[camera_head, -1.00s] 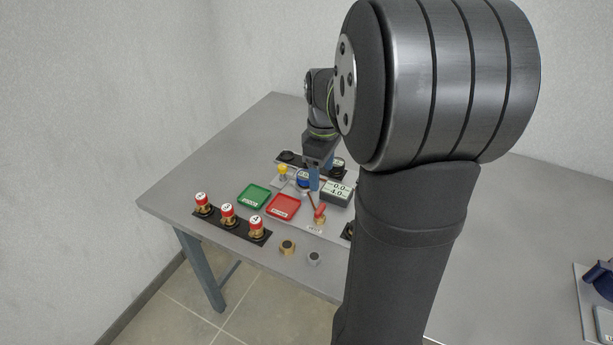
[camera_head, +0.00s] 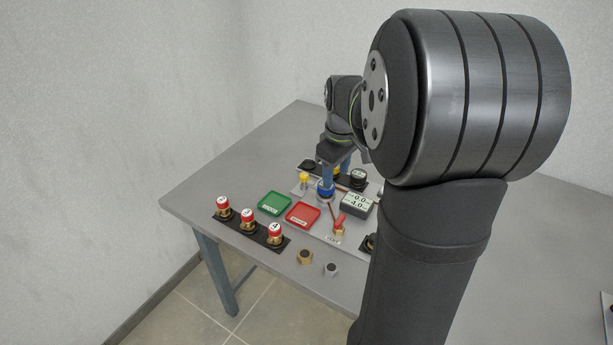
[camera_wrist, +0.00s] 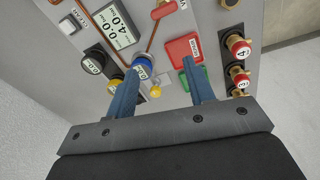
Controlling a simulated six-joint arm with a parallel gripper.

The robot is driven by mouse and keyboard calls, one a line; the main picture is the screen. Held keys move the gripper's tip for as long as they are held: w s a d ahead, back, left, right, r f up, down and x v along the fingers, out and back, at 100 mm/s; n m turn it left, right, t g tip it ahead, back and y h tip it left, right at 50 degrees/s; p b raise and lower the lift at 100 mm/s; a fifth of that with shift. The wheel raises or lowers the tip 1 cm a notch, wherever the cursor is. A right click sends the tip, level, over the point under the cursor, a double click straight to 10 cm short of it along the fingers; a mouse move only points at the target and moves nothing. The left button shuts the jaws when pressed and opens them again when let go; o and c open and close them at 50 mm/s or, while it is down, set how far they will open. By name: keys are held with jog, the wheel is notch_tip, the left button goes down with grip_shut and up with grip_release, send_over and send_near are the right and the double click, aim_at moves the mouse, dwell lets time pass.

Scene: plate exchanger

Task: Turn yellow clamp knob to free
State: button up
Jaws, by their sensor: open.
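The yellow clamp knob (camera_head: 304,179) stands on a short post on a pale plate, left of a blue knob (camera_head: 325,191). In the wrist view, the yellow clamp knob (camera_wrist: 154,92) shows between my fingers, below the blue knob (camera_wrist: 144,66). Another yellow part (camera_wrist: 116,83) is partly behind the left finger.
A green tray (camera_head: 274,203) and a red tray (camera_head: 303,215) lie left and in front. Several red-capped fittings (camera_head: 248,216) stand near the table's left edge. A gauge display (camera_head: 358,204) and a red-handled valve (camera_head: 340,222) are to the right. The table's far left is clear.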

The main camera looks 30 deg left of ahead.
aim_at(304, 175)
jog(key=w+a+r+m+t+y, duration=0.2)
jog(key=w+a+r+m+y, duration=0.15)
jog(key=a+m, duration=0.45)
jog(key=shift+n+h, duration=0.45)
jog(key=shift+n, duration=0.05)
jog(key=x, duration=0.6)
jog(key=a+x, duration=0.1)
jog(key=x, duration=1)
jog(key=shift+w+a, duration=0.25)
jog(key=shift+w, duration=0.05)
jog(key=c, duration=1)
